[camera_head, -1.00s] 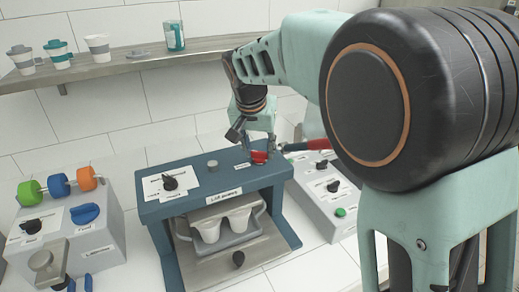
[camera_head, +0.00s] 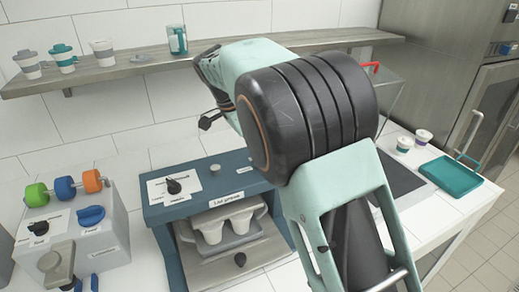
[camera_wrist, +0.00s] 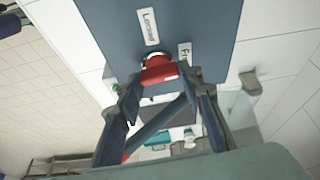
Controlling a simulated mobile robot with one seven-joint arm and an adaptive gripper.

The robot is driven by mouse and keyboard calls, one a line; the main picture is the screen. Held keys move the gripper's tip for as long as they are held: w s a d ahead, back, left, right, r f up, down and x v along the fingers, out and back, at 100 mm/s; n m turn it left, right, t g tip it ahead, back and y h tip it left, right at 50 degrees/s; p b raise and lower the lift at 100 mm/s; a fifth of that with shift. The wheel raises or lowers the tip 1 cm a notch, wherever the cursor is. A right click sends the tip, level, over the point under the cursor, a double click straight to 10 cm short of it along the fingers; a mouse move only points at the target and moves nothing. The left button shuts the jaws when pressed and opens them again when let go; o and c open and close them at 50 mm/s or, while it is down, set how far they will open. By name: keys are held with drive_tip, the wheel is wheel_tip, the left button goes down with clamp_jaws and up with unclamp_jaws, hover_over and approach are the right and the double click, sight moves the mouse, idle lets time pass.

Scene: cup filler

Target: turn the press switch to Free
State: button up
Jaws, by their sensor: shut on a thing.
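The blue lid press (camera_head: 160,215) stands on the white counter in the head view. Its red press switch (camera_wrist: 158,70) shows in the wrist view on the blue top, near a "Locked" label (camera_wrist: 148,27) above it and a partly hidden "Free" label (camera_wrist: 184,52) to its right. My gripper (camera_wrist: 160,77) is shut on the red switch, one finger at each side. Which label the switch points at is not clear.
White cups (camera_head: 211,229) sit inside the press. A lidding box with coloured rollers (camera_head: 66,188) stands to the left. A shelf with cups (camera_head: 130,72) runs along the wall. At right are a teal tray (camera_head: 450,176) and small cups (camera_head: 404,145).

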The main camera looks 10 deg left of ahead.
drive_tip(key=shift+m, duration=0.5)
drive_tip(key=o, duration=1.2)
drive_tip(key=shift+c, duration=0.2)
drive_tip(key=v, duration=1.2)
drive_tip(key=shift+a, duration=0.15)
drive_tip(key=shift+w, duration=0.15)
